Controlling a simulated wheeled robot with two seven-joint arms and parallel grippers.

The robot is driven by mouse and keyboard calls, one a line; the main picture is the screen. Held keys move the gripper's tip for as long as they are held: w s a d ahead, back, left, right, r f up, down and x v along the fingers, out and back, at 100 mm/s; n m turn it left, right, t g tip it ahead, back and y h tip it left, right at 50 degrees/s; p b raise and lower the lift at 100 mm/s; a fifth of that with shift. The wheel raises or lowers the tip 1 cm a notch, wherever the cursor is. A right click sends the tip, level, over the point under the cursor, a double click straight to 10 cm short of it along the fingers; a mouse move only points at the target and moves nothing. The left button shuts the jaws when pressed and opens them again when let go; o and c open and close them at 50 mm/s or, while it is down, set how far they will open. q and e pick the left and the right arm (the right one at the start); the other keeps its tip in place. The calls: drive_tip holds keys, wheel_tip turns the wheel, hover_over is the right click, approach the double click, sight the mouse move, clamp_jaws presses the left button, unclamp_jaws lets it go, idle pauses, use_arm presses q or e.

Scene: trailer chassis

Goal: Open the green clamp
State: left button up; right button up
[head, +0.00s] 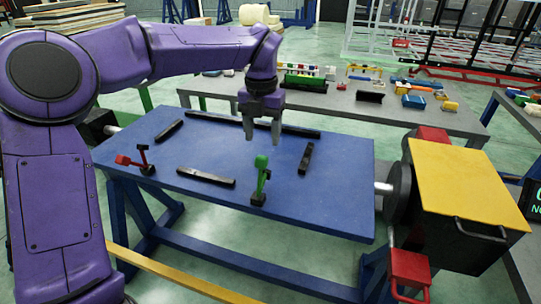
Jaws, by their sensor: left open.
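The green clamp (261,178) stands near the front edge of the blue table (225,150), right of the table's middle. Its green handle points up, with a round green knob on top and a dark base. My left gripper (262,137) is open and empty, pointing down above the table. In the picture its fingers are just above the green knob, with a visible gap. My right gripper is not in view.
Black bars (206,177) lie on the table, with another (306,157) right of the green clamp. A yellow-topped box (465,180) stands at the right. Grey tables with parts (345,102) are behind.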

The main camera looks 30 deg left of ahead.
sight(261, 160)
use_arm(q)
drive_tip(key=f, duration=0.3)
drive_tip(key=f+p, duration=0.1)
drive_tip(key=f, duration=0.6)
drive_tip(key=shift+s, duration=0.35)
drive_tip(key=shift+s, duration=0.1)
clamp_jaws()
drive_tip(key=shift+f, duration=0.1)
